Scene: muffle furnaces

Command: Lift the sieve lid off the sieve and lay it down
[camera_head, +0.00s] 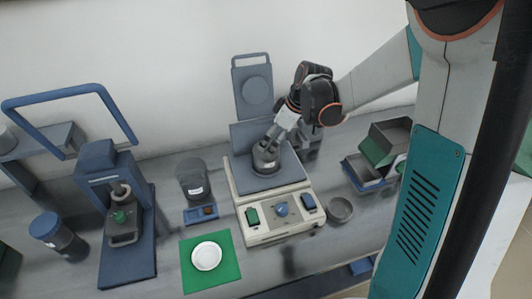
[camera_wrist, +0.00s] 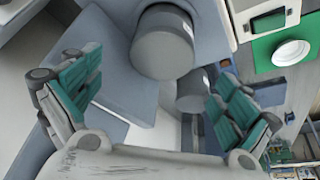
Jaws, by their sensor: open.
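The sieve (camera_head: 266,160) is a short dark grey cylinder with a pale label, standing on the blue-grey plate of a shaker machine. In the wrist view the grey cylinder (camera_wrist: 162,50) shows a plain flat round top, which looks like the sieve lid; I cannot make out a seam between lid and sieve.
A green mat (camera_head: 229,278) holds a white dish (camera_head: 207,256). A grey bowl (camera_head: 340,209) and open trays (camera_head: 390,143) are at right.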

